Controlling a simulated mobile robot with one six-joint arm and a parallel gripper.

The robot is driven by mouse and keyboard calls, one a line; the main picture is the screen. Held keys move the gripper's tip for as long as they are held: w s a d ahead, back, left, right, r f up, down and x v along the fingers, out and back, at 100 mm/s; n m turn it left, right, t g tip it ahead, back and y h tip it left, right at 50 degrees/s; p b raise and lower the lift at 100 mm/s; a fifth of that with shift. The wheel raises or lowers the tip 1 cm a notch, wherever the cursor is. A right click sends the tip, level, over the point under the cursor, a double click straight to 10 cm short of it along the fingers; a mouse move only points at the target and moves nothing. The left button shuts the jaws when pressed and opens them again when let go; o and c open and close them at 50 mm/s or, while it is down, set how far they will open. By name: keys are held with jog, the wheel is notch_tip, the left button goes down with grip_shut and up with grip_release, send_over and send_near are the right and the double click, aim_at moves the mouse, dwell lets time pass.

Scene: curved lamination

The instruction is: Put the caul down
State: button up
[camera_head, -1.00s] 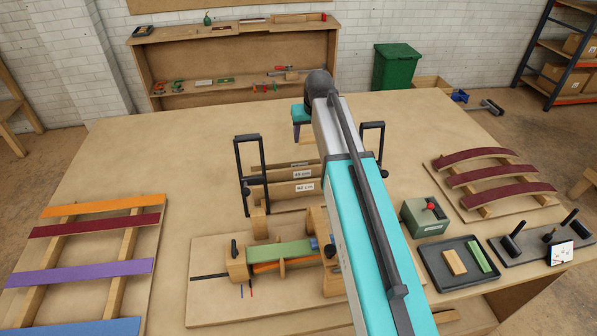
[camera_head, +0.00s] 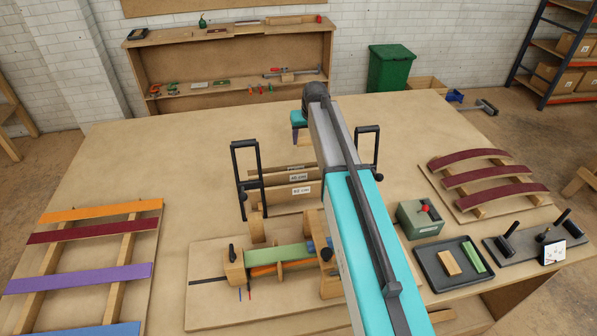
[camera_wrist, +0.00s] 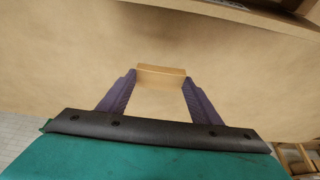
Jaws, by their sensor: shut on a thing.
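In the wrist view my gripper (camera_wrist: 160,77) has its two dark purple fingers on either side of a light wooden block, the caul (camera_wrist: 161,70). The gripper is shut on the block, and plain tan board surface lies behind it. In the head view my gripper (camera_head: 297,136) shows small beyond the labelled rack, over the rear middle of the table. My arm hides part of the scene there, and the caul cannot be made out in that view.
A bending jig (camera_head: 215,305) with a green strip stands in front. The black-framed rack (camera_head: 240,170) holds labelled boards. Coloured strips (camera_head: 95,230) lie at left, curved strips (camera_head: 485,173) at right. A grey tray (camera_head: 432,280) holds two blocks. The table's left rear (camera_head: 160,150) is clear.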

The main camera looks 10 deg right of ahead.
aim_at(310, 142)
jog(key=shift+f+p, duration=0.9)
jog(key=shift+f, duration=2.15)
jog(key=shift+f, duration=0.15)
jog(key=shift+f+p, duration=0.65)
jog(key=shift+f, duration=1.1)
jog(key=shift+f, duration=0.2)
jog(key=o, duration=1)
jog(key=shift+o, duration=0.2)
jog(key=shift+r, duration=0.2)
jog(key=shift+b+v, duration=1.55)
jog(key=shift+v, duration=4.5)
